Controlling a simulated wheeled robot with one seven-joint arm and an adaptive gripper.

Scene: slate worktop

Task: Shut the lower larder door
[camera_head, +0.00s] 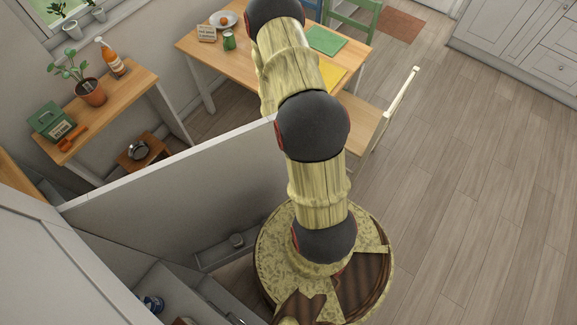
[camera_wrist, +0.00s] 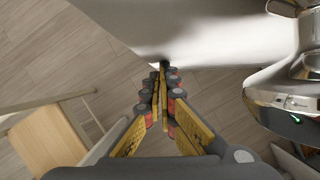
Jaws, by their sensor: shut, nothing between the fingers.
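The larder door (camera_head: 190,170) is a pale grey panel standing open. My arm covers part of the view beside the door's free end. My gripper is not visible in the head view. In the wrist view my gripper (camera_wrist: 164,70) is shut and empty, its fingertips close to the edge of a pale, smooth panel (camera_wrist: 200,30), which looks like the door. I cannot tell whether they touch.
A wooden chair (camera_head: 368,122) stands right of my arm, by a wooden table (camera_head: 205,47); a chair also shows in the wrist view (camera_wrist: 45,145). A side table (camera_head: 140,92) with a plant stands behind the door. The floor (camera_head: 470,190) at right is clear.

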